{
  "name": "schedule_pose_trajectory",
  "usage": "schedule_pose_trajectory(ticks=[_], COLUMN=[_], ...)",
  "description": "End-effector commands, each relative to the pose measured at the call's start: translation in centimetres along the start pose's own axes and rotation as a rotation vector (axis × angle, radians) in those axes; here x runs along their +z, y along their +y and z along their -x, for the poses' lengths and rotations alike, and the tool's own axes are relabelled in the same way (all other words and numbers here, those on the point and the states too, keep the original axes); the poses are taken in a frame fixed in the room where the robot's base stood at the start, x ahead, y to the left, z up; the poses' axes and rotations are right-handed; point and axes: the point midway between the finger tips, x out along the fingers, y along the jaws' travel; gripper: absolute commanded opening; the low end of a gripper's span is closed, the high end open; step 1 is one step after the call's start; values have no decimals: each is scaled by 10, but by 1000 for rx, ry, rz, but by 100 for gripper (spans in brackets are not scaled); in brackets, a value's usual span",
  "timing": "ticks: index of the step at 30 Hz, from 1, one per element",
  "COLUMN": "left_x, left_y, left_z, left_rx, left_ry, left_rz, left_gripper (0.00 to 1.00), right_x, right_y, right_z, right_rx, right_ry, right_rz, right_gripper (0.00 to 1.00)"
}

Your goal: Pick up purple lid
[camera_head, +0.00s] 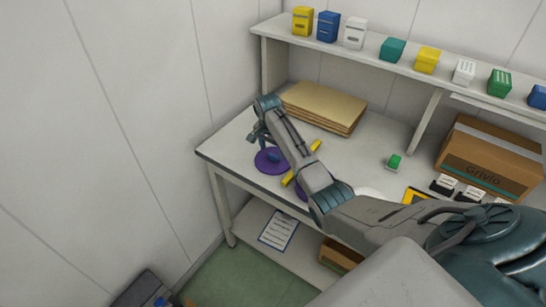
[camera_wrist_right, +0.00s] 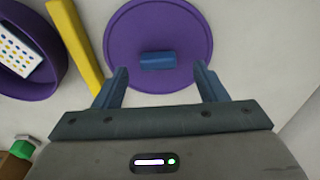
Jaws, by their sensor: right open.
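The purple lid (camera_wrist_right: 185,25) is a round disc with a blue block-shaped handle (camera_wrist_right: 157,61) on top. It lies flat on the white table. In the head view the lid (camera_head: 265,163) is near the table's left end, partly hidden by my right gripper. My right gripper (camera_wrist_right: 160,80) is open, its two blue fingers apart on either side of the handle's line. In the wrist view the handle appears just ahead of and between the fingertips, with nothing gripped. In the head view the right gripper (camera_head: 262,144) is over the lid. My left gripper is not in view.
A purple container (camera_wrist_right: 55,80) holding a dotted white item stands left of the lid, with a yellow bar (camera_wrist_right: 78,45) between them. Flat cardboard (camera_head: 322,106) lies behind. A green object (camera_head: 394,161) and a Grivio box (camera_head: 490,158) are farther right. A shelf (camera_head: 375,55) runs above.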

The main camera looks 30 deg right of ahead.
Motion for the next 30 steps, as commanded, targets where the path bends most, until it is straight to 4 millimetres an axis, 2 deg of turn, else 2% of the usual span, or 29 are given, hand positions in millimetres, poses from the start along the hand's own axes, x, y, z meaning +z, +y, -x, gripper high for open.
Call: schedule_pose_trajectory(ticks=[1,5,14,21,30], left_x=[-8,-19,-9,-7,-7], left_y=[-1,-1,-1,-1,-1], left_z=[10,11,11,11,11], left_rx=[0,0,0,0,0], left_ry=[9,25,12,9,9], left_rz=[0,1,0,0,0], left_gripper=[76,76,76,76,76], right_x=[1,1,1,1,1], right_y=[1,1,1,1,1], right_z=[-3,-21,-27,-27,-27], right_rx=[4,2,0,0,0], right_ry=[-3,-1,1,1,1], right_rz=[0,0,0,0,0], right_gripper=[65,65,65,18,17])
